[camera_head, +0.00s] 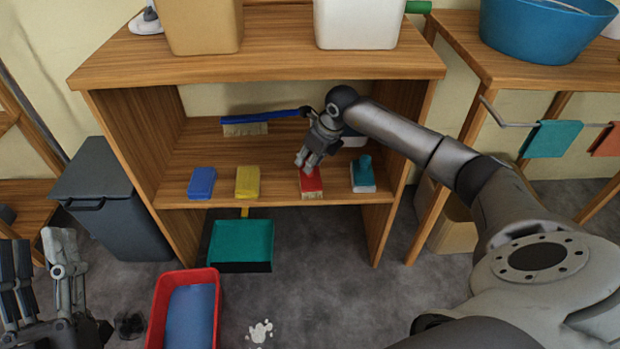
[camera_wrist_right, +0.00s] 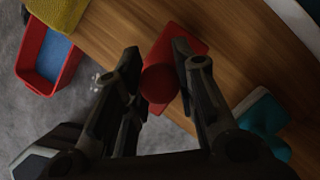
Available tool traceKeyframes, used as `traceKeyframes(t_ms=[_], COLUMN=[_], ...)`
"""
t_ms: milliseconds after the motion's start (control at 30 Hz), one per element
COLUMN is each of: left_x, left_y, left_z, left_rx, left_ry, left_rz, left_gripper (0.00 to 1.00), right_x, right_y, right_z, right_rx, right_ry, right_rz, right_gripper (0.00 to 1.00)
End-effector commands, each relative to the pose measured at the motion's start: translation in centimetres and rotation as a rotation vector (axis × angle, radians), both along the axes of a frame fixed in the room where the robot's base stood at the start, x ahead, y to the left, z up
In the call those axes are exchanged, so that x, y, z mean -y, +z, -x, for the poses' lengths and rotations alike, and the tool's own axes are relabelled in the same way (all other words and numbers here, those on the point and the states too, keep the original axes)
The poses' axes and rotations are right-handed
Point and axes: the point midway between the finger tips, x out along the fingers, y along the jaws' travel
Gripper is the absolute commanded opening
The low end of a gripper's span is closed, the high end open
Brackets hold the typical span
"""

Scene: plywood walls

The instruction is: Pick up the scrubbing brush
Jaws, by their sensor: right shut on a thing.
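The red scrubbing brush (camera_head: 312,184) is on the lower board of the wooden shelf (camera_head: 290,196), near its front edge. My right gripper (camera_head: 309,161) reaches down onto it from above. In the right wrist view the brush's round red knob (camera_wrist_right: 158,84) sits between the two fingers of my right gripper (camera_wrist_right: 155,60), which is shut on it. The brush looks to be still at board level; whether it touches the board is hard to tell. My left gripper (camera_head: 42,278) is at the lower left, away from the shelf, its fingers apart and empty.
On the same board are a blue sponge (camera_head: 202,183), a yellow sponge (camera_head: 247,182), a teal-handled brush (camera_head: 362,174) close right, and a blue-handled broom (camera_head: 262,118) behind. A dustpan (camera_head: 241,241) and red tub (camera_head: 158,312) are below.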

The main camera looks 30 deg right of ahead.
Motion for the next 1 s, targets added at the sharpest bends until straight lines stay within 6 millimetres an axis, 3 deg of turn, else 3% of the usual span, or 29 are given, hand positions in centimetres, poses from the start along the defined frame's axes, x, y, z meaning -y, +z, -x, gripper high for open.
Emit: traceKeyframes(t_ms=[467,667,1000], left_x=[0.1,0.0,-0.4], left_y=[-0.3,-2.3,-7.8], left_z=[-0.3,-1.4,-2.8], left_rx=[-0.027,-0.152,-0.457], left_ry=[0.001,0.008,0.026], left_rz=[-0.007,-0.043,-0.125], left_gripper=[0.40,0.40,0.40], right_x=[0.0,0.0,-3.2], right_y=[0.5,1.7,1.7], right_z=[0.0,0.0,5.4], right_rx=[0.001,0.002,-0.002], right_ry=[0.000,0.000,0.004], right_rz=[0.000,-0.001,0.001], right_gripper=[0.00,0.00,0.00])
